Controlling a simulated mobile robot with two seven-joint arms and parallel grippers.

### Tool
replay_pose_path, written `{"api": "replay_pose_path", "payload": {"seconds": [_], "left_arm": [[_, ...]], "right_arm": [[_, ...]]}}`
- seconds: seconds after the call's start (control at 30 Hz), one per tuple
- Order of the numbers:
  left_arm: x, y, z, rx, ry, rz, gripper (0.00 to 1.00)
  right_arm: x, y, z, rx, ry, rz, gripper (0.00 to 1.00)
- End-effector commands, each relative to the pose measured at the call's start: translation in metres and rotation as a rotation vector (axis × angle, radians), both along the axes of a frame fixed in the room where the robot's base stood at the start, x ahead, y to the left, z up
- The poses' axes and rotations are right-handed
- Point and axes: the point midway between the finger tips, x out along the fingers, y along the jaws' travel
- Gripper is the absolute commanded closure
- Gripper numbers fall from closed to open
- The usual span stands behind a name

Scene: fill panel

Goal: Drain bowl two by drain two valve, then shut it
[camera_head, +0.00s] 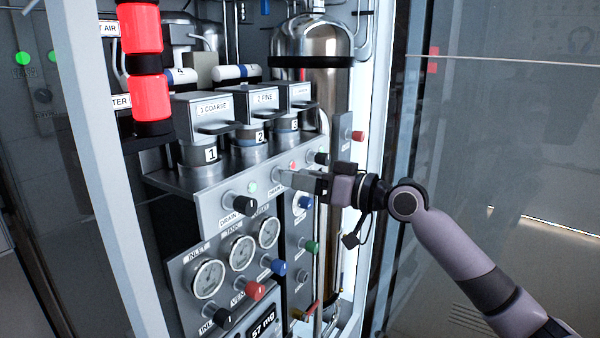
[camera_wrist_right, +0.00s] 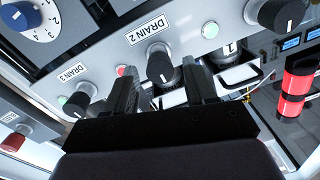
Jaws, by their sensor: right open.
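The drain two valve, a black knob under the DRAIN 2 label, shows in the right wrist view (camera_wrist_right: 160,68) with a pale pointer line on its face. My right gripper (camera_wrist_right: 163,92) is open, with one finger on each side of this knob; whether either touches it I cannot tell. In the head view the right gripper (camera_head: 288,177) reaches the panel from the right and mostly hides the knob. A red lamp (camera_head: 293,165) is lit beside it. Bowl two (camera_head: 258,139) sits above, under the 2 FINE housing; its liquid level is unclear. My left gripper is not in view.
The drain 1 knob (camera_head: 239,203) with a green lamp (camera_head: 252,188) is left of the gripper. The drain 3 knob (camera_wrist_right: 76,104) is close by. Gauges (camera_head: 240,252) and coloured knobs are below. A white frame post (camera_head: 97,160) stands left.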

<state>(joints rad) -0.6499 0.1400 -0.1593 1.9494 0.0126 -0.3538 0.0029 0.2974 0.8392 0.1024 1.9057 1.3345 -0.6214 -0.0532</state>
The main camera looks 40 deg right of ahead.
Motion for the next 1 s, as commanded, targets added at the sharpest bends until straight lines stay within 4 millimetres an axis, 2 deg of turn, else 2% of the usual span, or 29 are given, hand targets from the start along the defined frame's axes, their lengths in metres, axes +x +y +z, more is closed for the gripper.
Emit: {"api": "replay_pose_path", "payload": {"seconds": [0.4, 0.57, 0.6, 1.0], "left_arm": [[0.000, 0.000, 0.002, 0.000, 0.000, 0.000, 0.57], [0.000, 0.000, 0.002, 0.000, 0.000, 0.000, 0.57], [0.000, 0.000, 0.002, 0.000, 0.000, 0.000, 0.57], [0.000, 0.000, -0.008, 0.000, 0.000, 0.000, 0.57]], "right_arm": [[0.006, 0.003, -0.001, -0.002, 0.000, 0.000, 0.45], [0.006, 0.003, -0.001, -0.001, 0.001, -0.001, 0.97], [0.006, 0.003, -0.001, -0.001, 0.001, -0.001, 1.00], [0.006, 0.003, -0.003, -0.068, -0.027, -0.001, 1.00]]}}
